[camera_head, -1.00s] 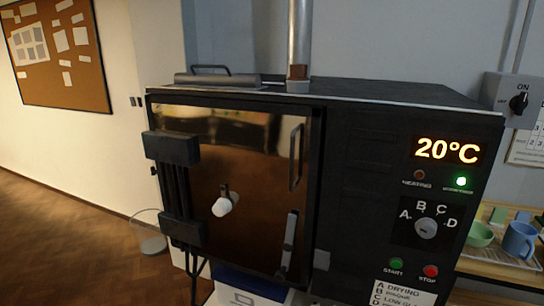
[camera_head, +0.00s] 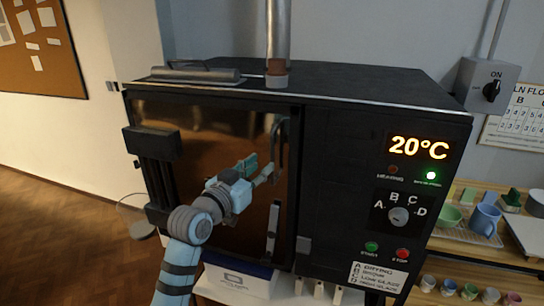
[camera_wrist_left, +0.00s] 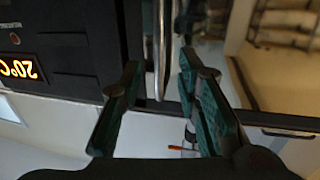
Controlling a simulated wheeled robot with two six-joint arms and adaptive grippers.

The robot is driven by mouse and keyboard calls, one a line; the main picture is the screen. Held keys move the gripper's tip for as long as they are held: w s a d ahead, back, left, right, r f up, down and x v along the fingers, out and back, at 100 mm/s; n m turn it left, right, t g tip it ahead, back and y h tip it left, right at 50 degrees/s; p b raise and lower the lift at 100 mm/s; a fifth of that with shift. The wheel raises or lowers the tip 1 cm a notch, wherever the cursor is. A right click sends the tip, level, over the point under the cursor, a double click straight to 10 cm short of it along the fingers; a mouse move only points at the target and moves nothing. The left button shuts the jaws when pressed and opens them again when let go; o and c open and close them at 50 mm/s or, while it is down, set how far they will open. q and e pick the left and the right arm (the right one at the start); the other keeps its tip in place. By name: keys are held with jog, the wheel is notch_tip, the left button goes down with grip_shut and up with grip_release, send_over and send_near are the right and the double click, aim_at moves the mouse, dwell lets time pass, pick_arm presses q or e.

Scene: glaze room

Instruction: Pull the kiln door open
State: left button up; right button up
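The kiln (camera_head: 330,150) is a dark box with a brown, glossy door (camera_head: 225,130) that looks shut, with black hinge blocks on its left side. A grey upright bar handle (camera_head: 283,140) is on the door's right side. My left gripper (camera_head: 262,172) is in front of the door at the lower part of the handle. In the left wrist view my gripper (camera_wrist_left: 160,65) is open, with the handle (camera_wrist_left: 159,40) between its spread fingers; I cannot tell if they touch it. My right gripper is not in view.
The control panel with a 20°C display (camera_head: 418,148) is right of the door. A bucket (camera_head: 140,228) stands on the floor left of the kiln.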

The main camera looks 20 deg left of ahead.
aim_at(271, 158)
pick_arm(q)
jog(key=x, duration=0.6)
jog(key=shift+w+d, duration=0.2)
jog(key=shift+w, duration=0.15)
grip_shut()
